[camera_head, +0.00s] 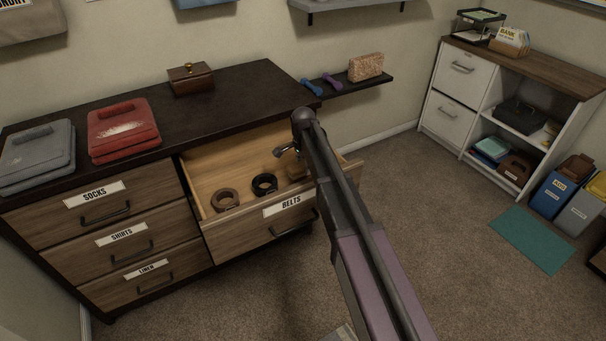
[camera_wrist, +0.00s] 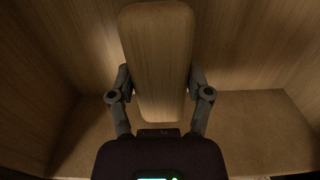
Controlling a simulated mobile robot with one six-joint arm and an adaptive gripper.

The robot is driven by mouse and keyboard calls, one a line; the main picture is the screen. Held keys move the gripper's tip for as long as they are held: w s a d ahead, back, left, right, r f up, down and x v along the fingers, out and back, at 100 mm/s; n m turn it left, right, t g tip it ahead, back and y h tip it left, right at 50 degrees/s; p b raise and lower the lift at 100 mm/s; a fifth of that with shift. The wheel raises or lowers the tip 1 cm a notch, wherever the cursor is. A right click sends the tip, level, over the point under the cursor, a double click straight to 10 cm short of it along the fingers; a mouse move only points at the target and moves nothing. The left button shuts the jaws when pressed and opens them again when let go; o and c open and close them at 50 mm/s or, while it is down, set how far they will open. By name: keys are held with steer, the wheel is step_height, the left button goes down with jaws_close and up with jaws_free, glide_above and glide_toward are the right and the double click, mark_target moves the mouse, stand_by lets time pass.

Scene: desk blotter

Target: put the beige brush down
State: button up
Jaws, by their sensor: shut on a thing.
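The beige brush (camera_wrist: 158,45) shows in the wrist view as a long, rounded, wood-toned block between my two fingers. My gripper (camera_wrist: 160,80) is shut on it. In the head view my gripper (camera_head: 289,150) is over the right part of the open drawer labelled BELTS (camera_head: 240,232). A small brown piece (camera_head: 297,171) shows below it there, largely hidden by my arm; it seems to be the brush. I cannot tell whether the brush touches the drawer floor.
A brown belt coil (camera_head: 225,199) and a black belt coil (camera_head: 264,184) lie in the drawer left of my gripper. The dark dresser top (camera_head: 235,95) holds red (camera_head: 122,130) and grey (camera_head: 38,155) folded stacks and a brown box (camera_head: 190,78). Its middle is clear.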

mark_target(303, 163)
steer(key=shift+f+b, duration=1)
steer(key=shift+f, duration=0.3)
steer(key=shift+f, duration=0.15)
steer(key=o, duration=1.3)
steer(key=shift+r, duration=0.2)
step_height(303, 163, up, 12)
steer(key=p, duration=1.2)
